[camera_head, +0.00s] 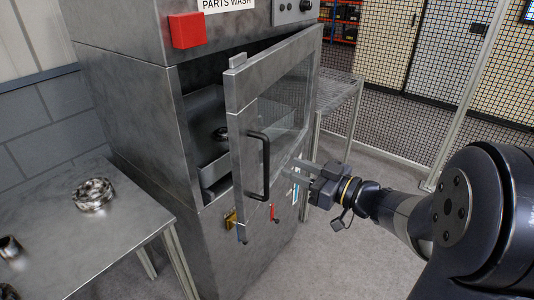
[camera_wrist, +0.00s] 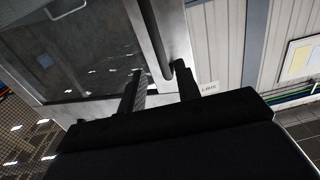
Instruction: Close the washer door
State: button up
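The washer (camera_head: 125,115) is a grey metal cabinet. Its framed glass door (camera_head: 236,165) stands partly open, with a gap on its left side showing the dark interior. A black bar handle (camera_head: 265,165) is upright on the door's left part. My gripper (camera_head: 295,172) is to the right of the handle in the head view, near the door's lower front, with its fingers pointing left. In the wrist view my gripper's fingers (camera_wrist: 163,88) are spread apart, with part of the black handle (camera_wrist: 157,40) just beyond them. I cannot tell whether a finger touches it.
A metal table (camera_head: 110,235) with shiny ring parts (camera_head: 93,195) stands at the left. A wire-topped rack (camera_head: 335,90) stands right of the washer, before a mesh fence (camera_head: 400,125). The grey floor between the rack and my arm is clear.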

jog(key=p+x, duration=0.1)
jog(key=x, duration=0.8)
grip_shut()
dwell(0.4)
